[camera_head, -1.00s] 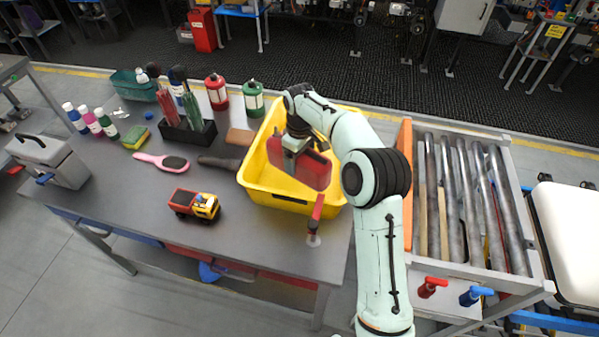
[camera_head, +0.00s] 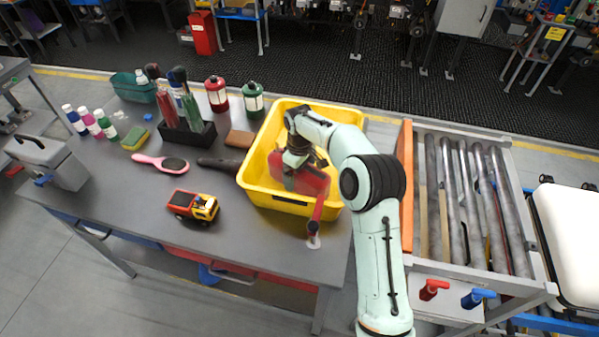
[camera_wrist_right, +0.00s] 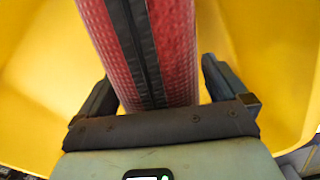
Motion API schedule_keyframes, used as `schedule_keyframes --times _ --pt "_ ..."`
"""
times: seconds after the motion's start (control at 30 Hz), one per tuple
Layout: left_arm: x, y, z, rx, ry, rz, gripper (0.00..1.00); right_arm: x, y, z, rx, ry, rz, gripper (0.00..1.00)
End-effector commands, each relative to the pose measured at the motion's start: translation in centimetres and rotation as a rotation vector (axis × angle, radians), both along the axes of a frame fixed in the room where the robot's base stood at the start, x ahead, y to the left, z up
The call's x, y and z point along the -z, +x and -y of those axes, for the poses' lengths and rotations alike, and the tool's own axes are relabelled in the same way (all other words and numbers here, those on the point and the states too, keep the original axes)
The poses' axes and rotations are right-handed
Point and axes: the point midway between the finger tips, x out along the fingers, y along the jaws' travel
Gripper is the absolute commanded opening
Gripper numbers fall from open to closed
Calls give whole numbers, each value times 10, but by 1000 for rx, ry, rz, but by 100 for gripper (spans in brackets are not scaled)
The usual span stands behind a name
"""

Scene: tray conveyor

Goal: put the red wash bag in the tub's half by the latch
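The red wash bag (camera_head: 313,183) is down inside the yellow tub (camera_head: 256,184), in its front right part. My right gripper (camera_head: 296,160) is at the bag's top. In the right wrist view, its two fingers (camera_wrist_right: 160,90) stand on either side of the red bag (camera_wrist_right: 177,45), which has a dark strip along it. They look closed on it, though a thin gap may show by the right finger. A red upright piece with a pale round foot (camera_head: 313,241), perhaps the latch, stands at the tub's front right. The bag's underside is hidden. My left gripper is out of view.
A toy truck (camera_head: 194,205), a pink brush (camera_head: 161,162), a brown block (camera_head: 240,138) and a black holder (camera_head: 188,133) lie left of the tub. An orange board (camera_head: 406,190) and a roller conveyor (camera_head: 470,205) are on the right. The table's front left is clear.

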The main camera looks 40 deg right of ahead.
Motion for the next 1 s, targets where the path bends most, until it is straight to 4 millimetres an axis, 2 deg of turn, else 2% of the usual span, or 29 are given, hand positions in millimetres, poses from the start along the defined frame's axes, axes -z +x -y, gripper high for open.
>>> schedule_keyframes --times 0.17,0.27,0.6,0.7,0.83,1.0 --pt "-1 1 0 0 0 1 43 -4 0 0 0 -1 1 100" --pt "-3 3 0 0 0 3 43 -17 1 0 0 -1 4 100" --pt "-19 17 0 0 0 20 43 -90 2 0 -1 -1 6 100" --pt "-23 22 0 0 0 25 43 -106 1 0 0 -1 4 100" --pt "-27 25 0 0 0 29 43 -119 1 0 0 -1 1 100" --pt "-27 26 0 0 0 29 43 -124 0 0 0 -1 0 100"
